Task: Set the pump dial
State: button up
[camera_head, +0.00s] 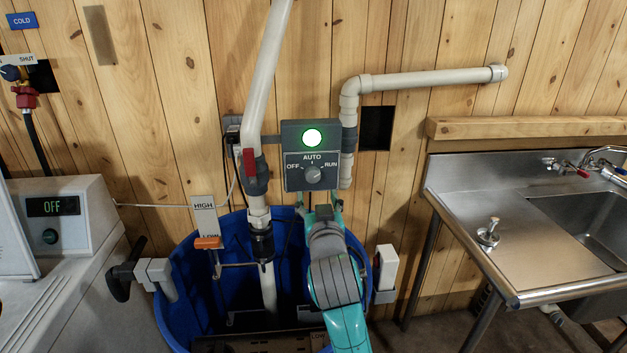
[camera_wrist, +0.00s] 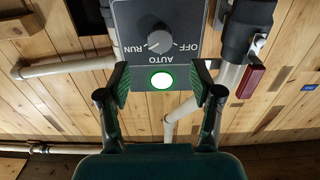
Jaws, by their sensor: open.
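The pump dial (camera_head: 313,174) is a round grey knob on a dark grey control box (camera_head: 293,146) on the plank wall. OFF is at its left, AUTO above and RUN at its right; its exact pointer direction is too small to tell. A green light (camera_head: 312,138) glows above it. In the wrist view, the box is upside down, with the dial (camera_wrist: 160,42) above the light (camera_wrist: 162,81). My gripper (camera_wrist: 160,82) is open and empty, its fingers on either side of the light in the picture, apart from the dial. In the head view my gripper (camera_head: 321,212) is below the box.
A pale pipe with a red-handled valve (camera_head: 249,162) runs close left of the box; another pipe (camera_head: 349,110) is close right. A blue tub (camera_head: 190,265) stands below, with a HIGH/LOW float gauge (camera_head: 205,218). A steel sink (camera_head: 520,225) is at right.

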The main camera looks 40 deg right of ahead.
aim_at(313, 178)
jog(key=x, duration=0.8)
jog(key=shift+w+d, duration=0.2)
jog(key=shift+d, duration=0.05)
jog(key=c, duration=1.1)
